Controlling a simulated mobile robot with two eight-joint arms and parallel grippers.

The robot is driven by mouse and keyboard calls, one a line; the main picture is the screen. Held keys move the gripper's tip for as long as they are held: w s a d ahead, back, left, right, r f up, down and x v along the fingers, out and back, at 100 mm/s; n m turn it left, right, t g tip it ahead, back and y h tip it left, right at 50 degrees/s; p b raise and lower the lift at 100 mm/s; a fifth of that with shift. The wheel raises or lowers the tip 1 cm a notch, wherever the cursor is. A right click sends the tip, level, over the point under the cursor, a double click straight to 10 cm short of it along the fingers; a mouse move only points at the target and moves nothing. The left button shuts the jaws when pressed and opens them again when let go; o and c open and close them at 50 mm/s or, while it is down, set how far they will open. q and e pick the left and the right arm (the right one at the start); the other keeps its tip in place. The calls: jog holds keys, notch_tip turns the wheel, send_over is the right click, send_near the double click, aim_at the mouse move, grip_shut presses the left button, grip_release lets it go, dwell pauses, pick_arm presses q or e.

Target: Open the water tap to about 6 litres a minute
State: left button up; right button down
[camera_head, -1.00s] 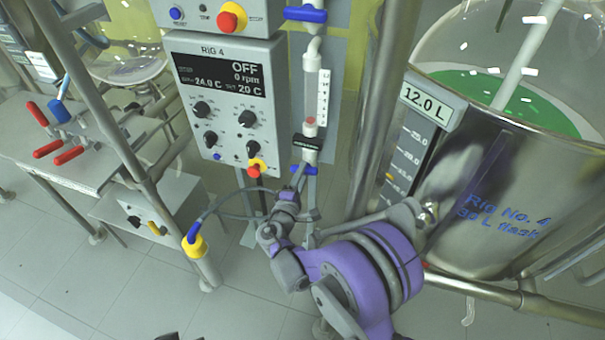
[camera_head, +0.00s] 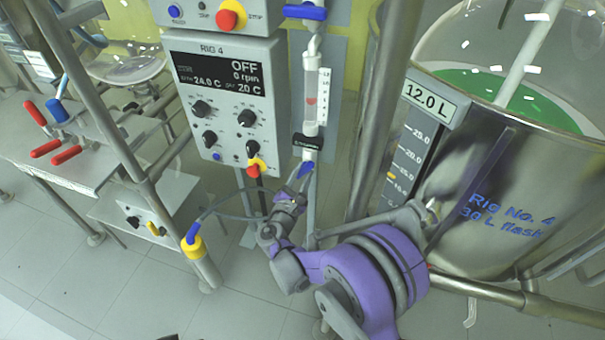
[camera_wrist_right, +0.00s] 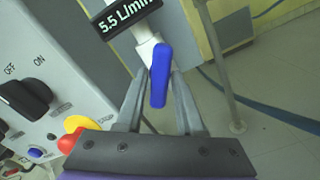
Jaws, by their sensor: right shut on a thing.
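The water tap's blue lever (camera_head: 305,170) sits at the bottom of the flow meter tube (camera_head: 311,95) beside the control box, and it is tilted in the head view. My right gripper (camera_head: 298,181) is at the lever. In the right wrist view the blue lever (camera_wrist_right: 160,76) stands between the two fingertips of my right gripper (camera_wrist_right: 160,84), which is shut on it. The black flow display (camera_wrist_right: 124,16) above it reads 5.5 L/min. A red float (camera_head: 311,101) shows inside the tube. My left gripper is not in view.
The RIG 4 control box (camera_head: 228,100) with knobs and a red stop button (camera_head: 257,170) is just left of the tap. A metal post (camera_head: 378,110) and the steel vessel (camera_head: 500,200) stand to the right.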

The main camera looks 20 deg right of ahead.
jog(key=shift+n, duration=0.5)
jog(key=c, duration=0.7)
grip_release()
jog(key=p+v, duration=0.1)
jog(key=v, duration=1)
jog(key=shift+w, duration=0.1)
